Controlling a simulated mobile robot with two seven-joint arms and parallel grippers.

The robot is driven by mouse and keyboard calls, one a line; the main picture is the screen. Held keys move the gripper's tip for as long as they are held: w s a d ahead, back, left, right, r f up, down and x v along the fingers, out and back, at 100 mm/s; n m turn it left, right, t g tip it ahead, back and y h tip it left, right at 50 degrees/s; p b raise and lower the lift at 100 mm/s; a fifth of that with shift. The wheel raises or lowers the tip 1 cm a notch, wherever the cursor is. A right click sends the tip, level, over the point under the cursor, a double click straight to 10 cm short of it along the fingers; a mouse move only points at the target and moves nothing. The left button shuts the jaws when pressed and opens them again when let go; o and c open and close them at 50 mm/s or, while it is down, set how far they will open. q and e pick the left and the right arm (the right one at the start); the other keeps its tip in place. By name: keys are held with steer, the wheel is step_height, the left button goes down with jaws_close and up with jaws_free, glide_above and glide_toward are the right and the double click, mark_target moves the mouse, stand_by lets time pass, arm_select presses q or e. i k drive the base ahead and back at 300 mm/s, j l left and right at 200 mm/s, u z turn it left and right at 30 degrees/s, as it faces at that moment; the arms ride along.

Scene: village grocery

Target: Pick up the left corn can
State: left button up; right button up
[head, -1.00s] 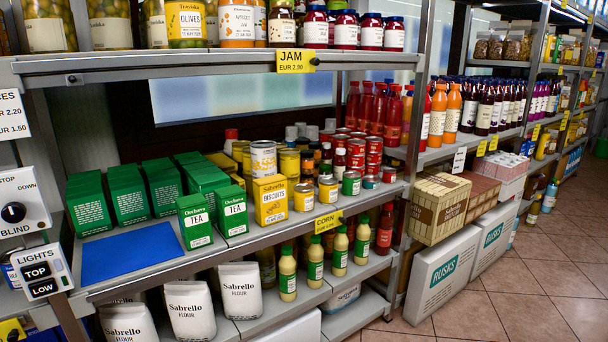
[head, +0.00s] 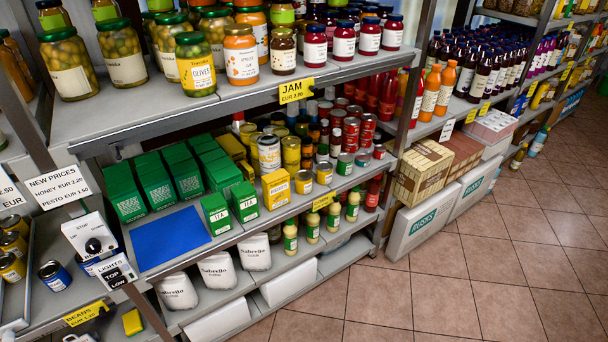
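Two short yellow cans stand at the front of the middle shelf, above the yellow CORN price label (head: 325,200). The left yellow can (head: 304,182) stands close to the right of a yellow box. The right yellow can (head: 325,173) stands a little apart from it, near a green-labelled can (head: 345,164). Their label text is too small to read. Neither of my grippers is in view.
The yellow box (head: 276,189) and green tea boxes (head: 216,214) stand left of the cans. A blue mat (head: 169,238) lies bare on the shelf. Taller yellow cans (head: 291,150) stand behind. The upper shelf edge (head: 290,90) overhangs. The tiled floor (head: 460,270) in front is clear.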

mark_target(303, 177)
steer(key=i+l+u, duration=0.1)
steer(key=i+l, duration=0.35)
steer(key=l, duration=0.3)
steer(key=i+l+u, duration=0.25)
steer(key=i+l, duration=0.2)
steer(key=l, duration=0.3)
steer(key=i+l+u, duration=0.1)
steer(key=l, duration=0.35)
steer(key=i+l, duration=0.25)
steer(key=l, duration=0.15)
steer(key=i+l+u, duration=0.15)
steer(key=l, duration=0.3)
steer(key=i+l+u, duration=0.1)
steer(key=l, duration=0.35)
steer(key=i, duration=0.05)
